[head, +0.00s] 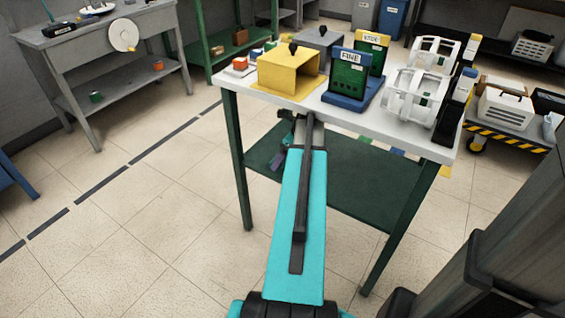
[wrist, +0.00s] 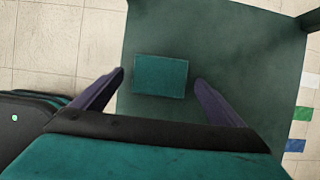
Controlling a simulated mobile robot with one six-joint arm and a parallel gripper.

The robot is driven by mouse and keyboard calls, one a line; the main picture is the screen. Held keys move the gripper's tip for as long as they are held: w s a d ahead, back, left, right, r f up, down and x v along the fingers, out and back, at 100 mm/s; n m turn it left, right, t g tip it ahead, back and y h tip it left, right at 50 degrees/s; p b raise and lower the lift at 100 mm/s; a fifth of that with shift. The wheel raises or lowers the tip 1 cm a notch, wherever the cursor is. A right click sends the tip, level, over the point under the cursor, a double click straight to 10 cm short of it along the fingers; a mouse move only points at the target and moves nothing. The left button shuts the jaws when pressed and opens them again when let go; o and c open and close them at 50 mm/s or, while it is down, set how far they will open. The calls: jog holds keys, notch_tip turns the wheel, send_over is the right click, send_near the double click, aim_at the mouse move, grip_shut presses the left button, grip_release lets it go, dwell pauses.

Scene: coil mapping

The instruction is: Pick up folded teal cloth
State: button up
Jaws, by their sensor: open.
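The folded teal cloth (wrist: 160,75) shows in the wrist view as a flat rectangle lying on the dark green lower shelf (wrist: 225,45) of the table. My gripper (wrist: 158,76) is open, with one dark finger on each side of the cloth in the picture. The fingers appear apart from the cloth, but I cannot tell the height between them. In the head view my gripper (head: 283,150) is near the table's front edge by the lower shelf, partly hidden by my teal arm. The cloth cannot be made out in the head view.
The white tabletop (head: 385,117) is above the lower shelf and carries a yellow box (head: 288,75), a FINE stand (head: 348,80) and white frames (head: 415,100). Green table legs (head: 237,160) stand at the sides.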

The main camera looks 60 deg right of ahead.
jog(key=shift+w+f, duration=0.4)
jog(key=shift+f, duration=0.2)
jog(key=shift+c, duration=0.2)
jog(key=c, duration=1.1)
